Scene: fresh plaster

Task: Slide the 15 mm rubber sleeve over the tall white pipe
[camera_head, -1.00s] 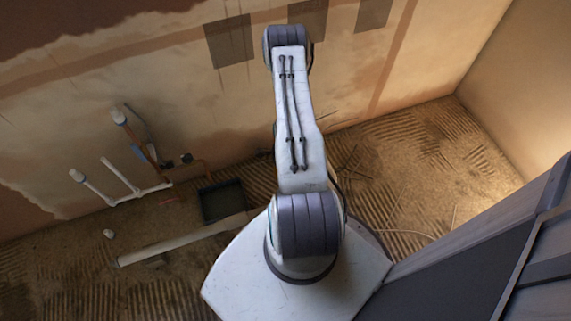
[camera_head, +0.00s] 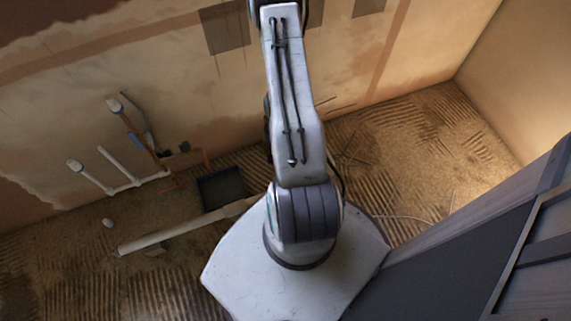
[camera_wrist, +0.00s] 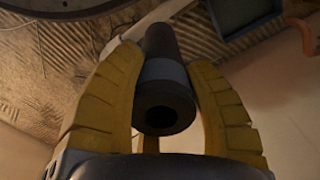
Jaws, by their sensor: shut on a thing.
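I cannot tell which white pipe is the taller. My gripper and the sleeve are hidden in the head view.
A dark square tray (camera_head: 222,188) lies on the ridged floor right of the pipes. A long pale tube (camera_head: 165,235) lies in front of it. A small white piece (camera_head: 108,223) lies at the left. The plastered wall (camera_head: 60,130) rises behind the pipes.

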